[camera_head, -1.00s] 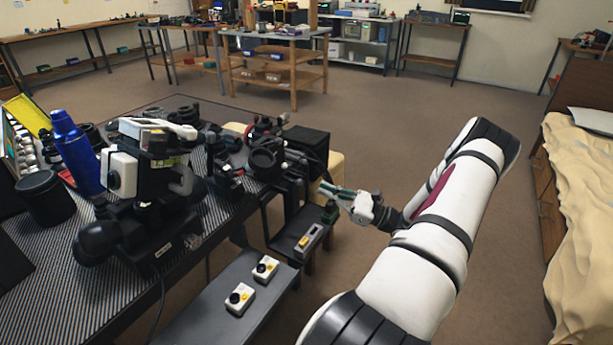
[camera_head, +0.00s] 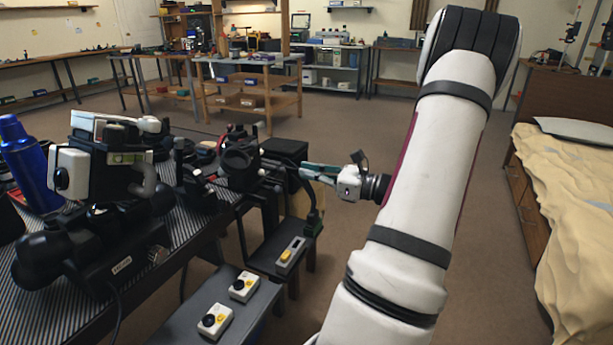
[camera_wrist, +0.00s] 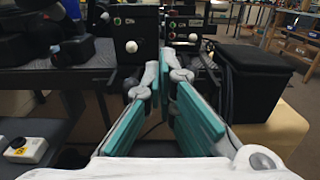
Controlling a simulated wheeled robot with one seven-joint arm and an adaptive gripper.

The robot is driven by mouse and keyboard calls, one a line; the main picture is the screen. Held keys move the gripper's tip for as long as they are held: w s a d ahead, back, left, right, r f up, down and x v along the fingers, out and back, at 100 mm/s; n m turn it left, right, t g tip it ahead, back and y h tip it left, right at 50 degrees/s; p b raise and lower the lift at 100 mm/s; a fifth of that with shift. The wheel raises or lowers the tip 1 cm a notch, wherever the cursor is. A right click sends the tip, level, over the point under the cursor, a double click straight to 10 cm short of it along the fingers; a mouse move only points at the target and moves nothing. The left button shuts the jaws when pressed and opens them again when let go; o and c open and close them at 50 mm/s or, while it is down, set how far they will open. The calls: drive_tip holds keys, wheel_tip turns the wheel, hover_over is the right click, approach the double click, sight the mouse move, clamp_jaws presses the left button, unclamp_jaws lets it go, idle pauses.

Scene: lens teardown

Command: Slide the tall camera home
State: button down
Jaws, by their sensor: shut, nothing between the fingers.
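A tall black device with white side parts (camera_head: 112,165) stands upright on the striped table at the left in the head view. A darker device with a round lens-like front (camera_head: 240,165) stands on the table's right part. I cannot tell which of them is the tall camera. My gripper (camera_head: 304,170) is shut and empty, in the air just right of the table and beside a black box (camera_head: 284,152). In the wrist view its teal-padded fingers (camera_wrist: 165,68) point at black upright units with white knobs (camera_wrist: 131,46); I see no contact.
The black box also shows in the wrist view (camera_wrist: 258,80). Two small white-and-yellow units (camera_head: 215,320) and a grey one with a yellow button (camera_head: 291,252) lie on lower shelves. A blue bottle (camera_head: 28,165) stands far left. A bed (camera_head: 570,190) is at the right, with open floor between.

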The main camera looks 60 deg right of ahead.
sight(256, 159)
drive_tip(key=w+b, duration=0.1)
drive_tip(key=w, duration=0.2)
drive_tip(key=w+b, duration=0.1)
drive_tip(key=w, duration=0.3)
drive_tip(key=w+b, duration=0.1)
drive_tip(key=w, duration=0.3)
drive_tip(key=shift+a+b, duration=0.3)
drive_tip(key=shift+a, duration=0.1)
drive_tip(key=shift+w, duration=0.1)
drive_tip(key=shift+w+a+p, duration=0.15)
drive_tip(key=shift+w+p, duration=0.4)
drive_tip(key=shift+w, duration=0.75)
drive_tip(key=shift+w+a+p, duration=0.1)
drive_tip(key=shift+w+p, duration=0.45)
drive_tip(key=shift+w, duration=0.7)
drive_tip(key=shift+r, duration=0.1)
